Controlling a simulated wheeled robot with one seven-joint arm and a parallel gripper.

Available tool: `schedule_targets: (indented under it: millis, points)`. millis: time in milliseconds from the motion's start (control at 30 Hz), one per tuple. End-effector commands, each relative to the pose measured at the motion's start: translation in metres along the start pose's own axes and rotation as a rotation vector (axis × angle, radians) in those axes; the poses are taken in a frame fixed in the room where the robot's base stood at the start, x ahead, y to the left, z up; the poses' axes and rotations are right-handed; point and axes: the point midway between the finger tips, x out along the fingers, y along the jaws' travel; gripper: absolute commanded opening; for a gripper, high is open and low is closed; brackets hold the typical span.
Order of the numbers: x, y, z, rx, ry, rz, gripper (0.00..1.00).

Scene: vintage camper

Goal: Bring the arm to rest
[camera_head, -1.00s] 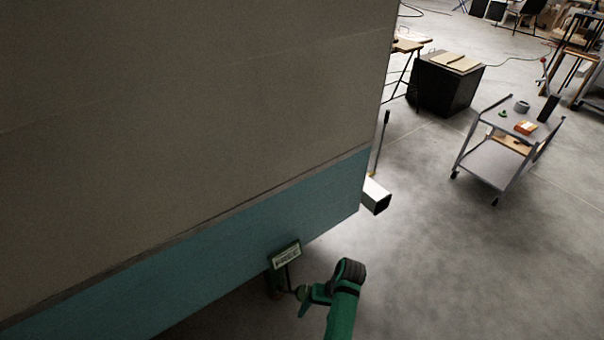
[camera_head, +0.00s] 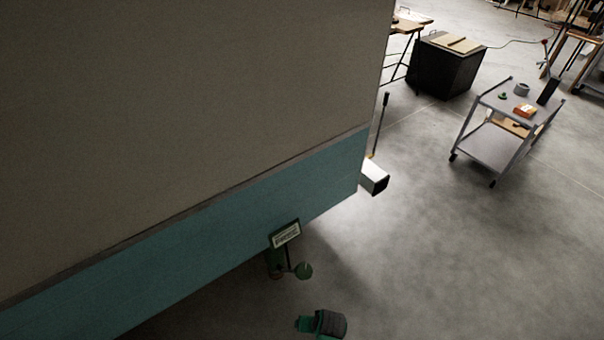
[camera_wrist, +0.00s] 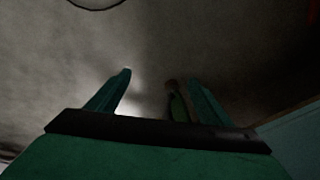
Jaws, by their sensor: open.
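My gripper (camera_wrist: 159,80) shows in the wrist view with its two green fingers apart. A slim green and dark thing (camera_wrist: 177,105) shows between them, close to the right finger; I cannot tell how far beyond the fingers it is. In the head view, a green and black part of my arm is at the bottom edge, right of centre, over the floor. It is apart from the camper (camera_head: 250,200).
The camper's beige and teal wall fills the left. A grey wheeled cart (camera_head: 490,147) with small items and a black box (camera_head: 445,68) stand further right. The floor (camera_head: 440,260) between is clear.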

Motion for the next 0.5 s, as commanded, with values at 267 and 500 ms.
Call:
schedule_targets:
  millis: [267, 500]
  points:
    - [-0.024, -0.006, 0.057, -0.024, 0.224, 0.07, 0.73]
    - [-0.076, -0.015, 0.092, -0.054, 0.427, 0.11, 0.73]
